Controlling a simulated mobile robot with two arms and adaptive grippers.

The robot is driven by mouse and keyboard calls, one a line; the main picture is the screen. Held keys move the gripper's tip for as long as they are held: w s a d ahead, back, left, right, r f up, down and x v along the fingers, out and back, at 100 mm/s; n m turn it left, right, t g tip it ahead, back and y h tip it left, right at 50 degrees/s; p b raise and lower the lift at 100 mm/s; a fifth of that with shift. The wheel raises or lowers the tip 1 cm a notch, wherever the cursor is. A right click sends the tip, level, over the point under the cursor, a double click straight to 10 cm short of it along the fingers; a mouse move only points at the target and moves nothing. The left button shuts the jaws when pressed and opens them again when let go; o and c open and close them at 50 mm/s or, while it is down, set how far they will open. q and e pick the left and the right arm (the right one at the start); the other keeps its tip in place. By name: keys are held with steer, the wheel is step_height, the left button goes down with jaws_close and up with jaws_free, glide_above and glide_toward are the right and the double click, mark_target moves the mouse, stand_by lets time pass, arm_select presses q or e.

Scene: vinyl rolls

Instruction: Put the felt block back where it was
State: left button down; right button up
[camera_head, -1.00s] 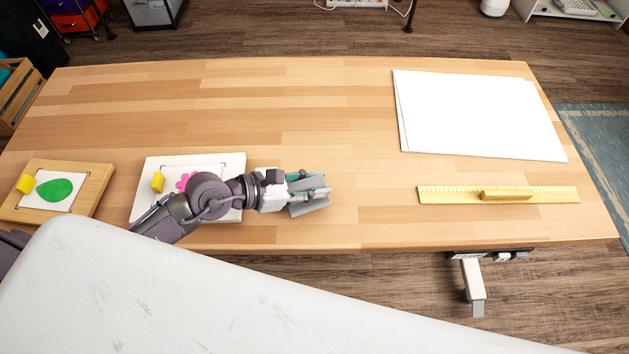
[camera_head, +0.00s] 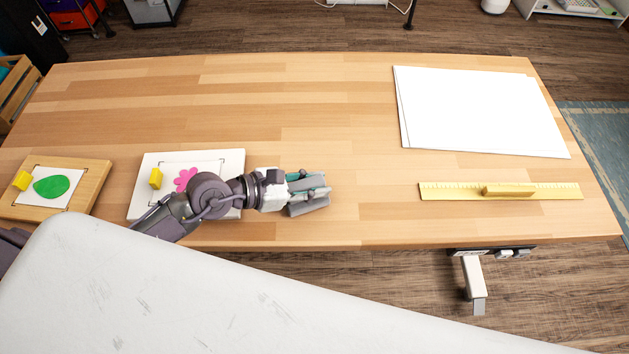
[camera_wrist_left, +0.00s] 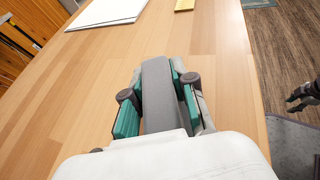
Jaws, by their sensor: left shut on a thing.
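The felt block (camera_head: 308,206) is grey and sits in my left gripper (camera_head: 310,192), near the front edge of the wooden table, right of the white board. In the left wrist view the grey block (camera_wrist_left: 157,88) stands between the green-padded fingers of my left gripper (camera_wrist_left: 157,106), which are shut on it. I cannot tell whether the block touches the tabletop. A dark shape at the right edge of the left wrist view may be my right gripper (camera_wrist_left: 303,95); its jaws are too small to read.
A white board (camera_head: 205,158) with a pink flower and yellow block is partly covered by my left arm. A wooden board (camera_head: 95,178) with a green leaf lies at far left. White sheets (camera_head: 480,110) and a yellow ruler (camera_head: 450,191) lie right. The table's middle is clear.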

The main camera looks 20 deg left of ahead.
arm_select(q)
steer(key=shift+f, duration=0.1)
stand_by(0.4)
jaws_free()
stand_by(0.5)
stand_by(0.4)
steer(key=shift+a, duration=0.1)
steer(key=shift+s+a+f+b, duration=0.1)
steer(key=shift+s+a+b, duration=0.45)
steer(key=shift+a, duration=0.25)
steer(key=shift+s+a+f+b, duration=0.1)
steer(key=shift+s+a+b, duration=0.2)
steer(key=shift+s+a, duration=0.45)
steer(key=shift+s+a+b, duration=0.55)
steer(key=shift+a+b, duration=0.1)
steer(key=shift+a, duration=0.2)
steer(key=shift+s+a+b, duration=0.55)
steer(key=shift+a+b, duration=0.05)
steer(key=shift+a, duration=0.25)
steer(key=shift+s+a+r, duration=0.2)
steer(key=shift+s+a, duration=0.05)
steer(key=shift+a, duration=0.1)
